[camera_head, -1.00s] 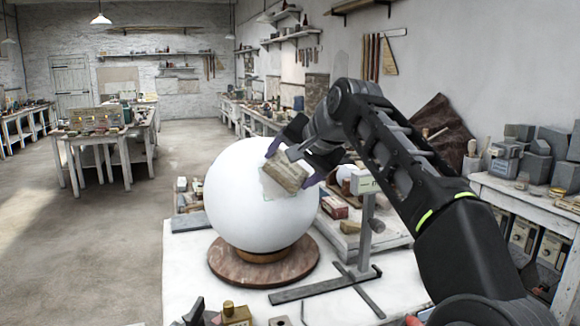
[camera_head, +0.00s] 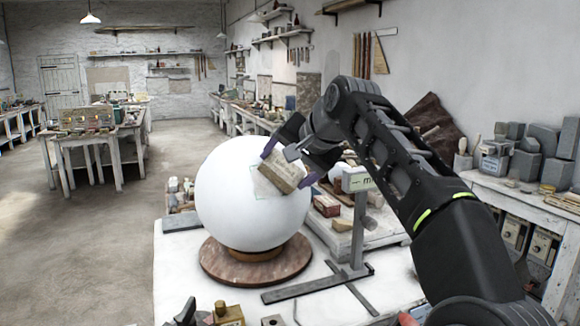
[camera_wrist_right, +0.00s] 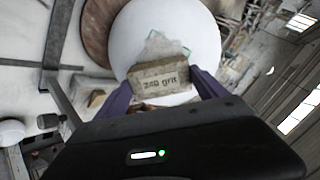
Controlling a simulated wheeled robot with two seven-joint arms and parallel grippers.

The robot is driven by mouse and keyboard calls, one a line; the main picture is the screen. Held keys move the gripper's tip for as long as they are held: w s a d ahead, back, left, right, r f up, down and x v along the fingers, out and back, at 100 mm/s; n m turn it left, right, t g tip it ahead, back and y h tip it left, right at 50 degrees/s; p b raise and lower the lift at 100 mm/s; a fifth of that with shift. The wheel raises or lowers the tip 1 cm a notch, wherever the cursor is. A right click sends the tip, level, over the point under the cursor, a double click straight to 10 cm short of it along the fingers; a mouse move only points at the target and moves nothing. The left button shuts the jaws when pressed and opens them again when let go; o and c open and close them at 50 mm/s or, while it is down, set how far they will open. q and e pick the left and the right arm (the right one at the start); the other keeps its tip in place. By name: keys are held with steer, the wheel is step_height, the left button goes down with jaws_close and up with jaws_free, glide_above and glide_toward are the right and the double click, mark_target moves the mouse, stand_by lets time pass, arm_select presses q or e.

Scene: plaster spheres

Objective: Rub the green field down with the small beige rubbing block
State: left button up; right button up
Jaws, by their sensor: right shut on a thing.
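A large white plaster sphere (camera_head: 240,212) stands on a round reddish-brown base (camera_head: 215,262). The green field shows as a greyish patch with a thin pale green outline (camera_head: 261,187) on its upper right side. It also shows in the right wrist view (camera_wrist_right: 158,45), partly covered by the block. My right gripper (camera_head: 287,166) is shut on the beige rubbing block (camera_head: 283,172), its purple fingers at the block's two ends. In the right wrist view the block (camera_wrist_right: 158,80) carries printed lettering and lies over the field's edge; contact cannot be told. My left gripper is not in view.
A grey metal stand (camera_head: 358,225) rises close to the right of the sphere. A tray (camera_head: 335,238) with small blocks lies behind it. The white tabletop (camera_head: 180,285) is bare at front left.

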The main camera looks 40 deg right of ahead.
steer(key=shift+a+r, duration=0.4)
steer(key=shift+r, duration=0.35)
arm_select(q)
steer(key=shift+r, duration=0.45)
arm_select(e)
steer(key=shift+f, duration=0.1)
arm_select(q)
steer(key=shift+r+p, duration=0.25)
steer(key=shift+p, duration=0.1)
arm_select(e)
steer(key=shift+v, duration=1.3)
steer(key=shift+d, duration=0.1)
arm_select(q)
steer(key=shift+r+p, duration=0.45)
arm_select(e)
steer(key=v, duration=0.4)
steer(key=shift+f, duration=0.1)
